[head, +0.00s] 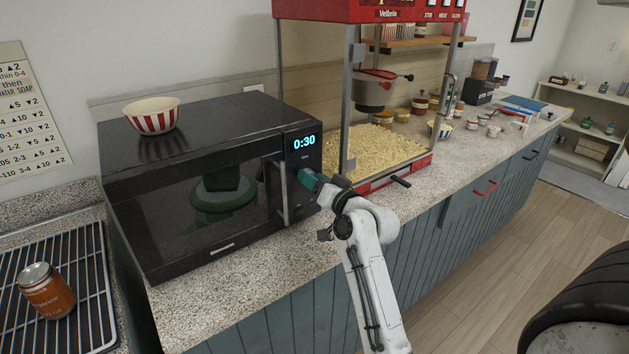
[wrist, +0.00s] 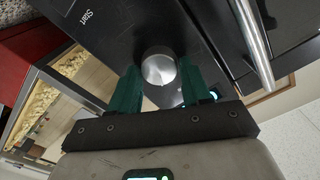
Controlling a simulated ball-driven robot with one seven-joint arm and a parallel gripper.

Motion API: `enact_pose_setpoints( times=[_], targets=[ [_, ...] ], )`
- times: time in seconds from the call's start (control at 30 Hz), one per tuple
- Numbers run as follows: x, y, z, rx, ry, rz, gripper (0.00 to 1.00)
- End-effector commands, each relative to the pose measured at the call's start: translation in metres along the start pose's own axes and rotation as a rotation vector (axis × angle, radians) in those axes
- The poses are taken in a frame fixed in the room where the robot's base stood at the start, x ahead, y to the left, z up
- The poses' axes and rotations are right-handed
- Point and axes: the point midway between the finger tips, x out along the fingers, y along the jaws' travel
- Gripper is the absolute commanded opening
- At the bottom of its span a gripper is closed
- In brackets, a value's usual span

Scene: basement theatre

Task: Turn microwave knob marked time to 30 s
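The black microwave (head: 210,190) stands on the counter at left, door closed. Its display (head: 304,142) is lit and reads 0:30. In the head view my gripper (head: 308,178) is at the control panel under the display, and it covers the knob there. In the wrist view the round silver knob (wrist: 159,68) sits between the tips of the green fingers of my gripper (wrist: 161,80). The fingers are about a knob's width apart; I cannot tell whether they press on it. The word "Start" shows on the panel beyond the knob. I can read no marking on the knob.
The metal door handle (head: 283,190) is close beside my gripper. A red popcorn machine (head: 375,185) stands right of the microwave.

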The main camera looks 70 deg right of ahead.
Motion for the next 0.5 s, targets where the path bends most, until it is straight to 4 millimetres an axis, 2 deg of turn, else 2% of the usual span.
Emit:
enact_pose_setpoints(
  times=[0.03,0.2,0.5],
  targets=[
    [0.0,0.0001,-0.0001,0.0,0.0,0.0,0.53],
    [0.0,0.0001,0.0001,-0.001,-0.001,0.0,0.67],
    [-0.0049,0.0008,0.0013,-0.001,-0.002,0.001,0.67]
  ],
)
